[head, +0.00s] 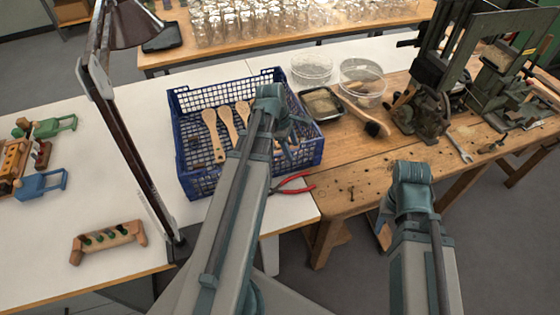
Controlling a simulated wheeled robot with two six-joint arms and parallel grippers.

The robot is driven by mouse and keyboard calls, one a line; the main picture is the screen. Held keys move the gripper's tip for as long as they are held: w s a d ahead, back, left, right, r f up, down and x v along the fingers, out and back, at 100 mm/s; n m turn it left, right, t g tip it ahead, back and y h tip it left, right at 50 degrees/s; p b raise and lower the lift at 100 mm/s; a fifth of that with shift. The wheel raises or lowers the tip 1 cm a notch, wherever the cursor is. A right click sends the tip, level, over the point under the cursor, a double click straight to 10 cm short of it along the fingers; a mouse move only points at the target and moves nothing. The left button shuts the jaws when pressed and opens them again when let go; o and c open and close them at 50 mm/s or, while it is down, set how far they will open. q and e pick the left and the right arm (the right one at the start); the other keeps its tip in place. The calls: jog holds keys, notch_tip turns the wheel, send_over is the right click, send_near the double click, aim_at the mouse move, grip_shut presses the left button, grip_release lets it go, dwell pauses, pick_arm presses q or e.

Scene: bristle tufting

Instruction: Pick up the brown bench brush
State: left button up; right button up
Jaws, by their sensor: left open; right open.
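The brown bench brush (360,116) lies on the wooden workbench, right of the blue crate. Its light wooden handle slants from upper left to lower right, and dark bristles show at the lower right end. My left gripper (289,146) is over the right part of the blue crate (188,99), left of the brush, open and apart from it. My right gripper (385,226) is in front of the bench's front edge, nearer to me than the brush; it is open, and its fingers are partly hidden by my wrist.
Wooden brush blanks (214,137) lie in the crate. A dark tray (322,104) and clear round dishes (362,78) sit close to the brush. A green machine (425,105) stands to its right. Red pliers (292,184) lie before the crate. A lamp (125,150) stands at left.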

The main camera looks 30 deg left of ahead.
pick_arm(q)
jog(key=a+n+t, duration=0.2)
jog(key=a+n, duration=0.6)
jog(key=a, duration=0.2)
jog(key=b+x, duration=0.8)
jog(key=x, duration=0.1)
jog(key=shift+s+a+b, duration=0.15)
jog(key=shift+s+b, duration=0.05)
jog(key=shift+b, duration=0.15)
jog(key=shift+g, duration=0.3)
jog(key=b+x, duration=0.5)
jog(key=shift+w+f, duration=0.2)
jog(key=shift+w, duration=0.1)
jog(key=shift+r, duration=0.15)
grip_shut()
